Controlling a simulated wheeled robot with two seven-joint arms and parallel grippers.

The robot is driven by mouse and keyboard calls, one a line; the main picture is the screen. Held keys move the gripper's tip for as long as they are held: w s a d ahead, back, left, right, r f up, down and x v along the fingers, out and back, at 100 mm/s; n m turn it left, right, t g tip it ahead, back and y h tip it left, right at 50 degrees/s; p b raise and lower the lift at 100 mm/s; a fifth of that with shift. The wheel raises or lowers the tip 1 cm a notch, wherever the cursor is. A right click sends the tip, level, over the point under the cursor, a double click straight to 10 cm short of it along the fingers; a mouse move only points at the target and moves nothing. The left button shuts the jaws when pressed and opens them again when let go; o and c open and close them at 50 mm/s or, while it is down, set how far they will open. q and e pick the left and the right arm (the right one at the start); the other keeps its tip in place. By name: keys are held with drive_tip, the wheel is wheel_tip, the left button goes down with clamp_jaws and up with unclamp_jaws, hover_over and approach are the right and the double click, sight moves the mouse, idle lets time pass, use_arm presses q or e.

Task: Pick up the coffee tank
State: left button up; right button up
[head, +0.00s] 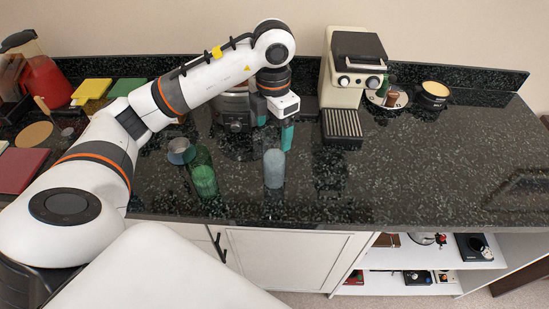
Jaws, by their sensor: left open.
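I cannot tell for sure which thing is the coffee tank. A cream and black coffee machine (344,88) stands at the back of the dark counter, right of my left gripper. A grey-blue translucent cylinder (274,170) stands upright on the counter in front of my left gripper. My left gripper (275,128) points down over the counter between the two, with teal fingertips apart and nothing seen between them. My right gripper is not in view.
A green glass (204,181) and a small metal cup (180,151) stand left of the cylinder. A red blender (45,80) and coloured boards are far left. The counter's right part is largely clear.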

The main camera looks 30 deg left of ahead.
sight(274, 160)
use_arm(q)
wheel_tip(274, 160, down, 6)
drive_tip(key=shift+s+d+r+p, duration=0.1)
drive_tip(key=shift+d+r+p, duration=0.1)
drive_tip(key=shift+p, duration=0.95)
drive_tip(key=shift+a+f, duration=0.1)
drive_tip(key=shift+f, duration=0.1)
drive_tip(key=c, duration=1.3)
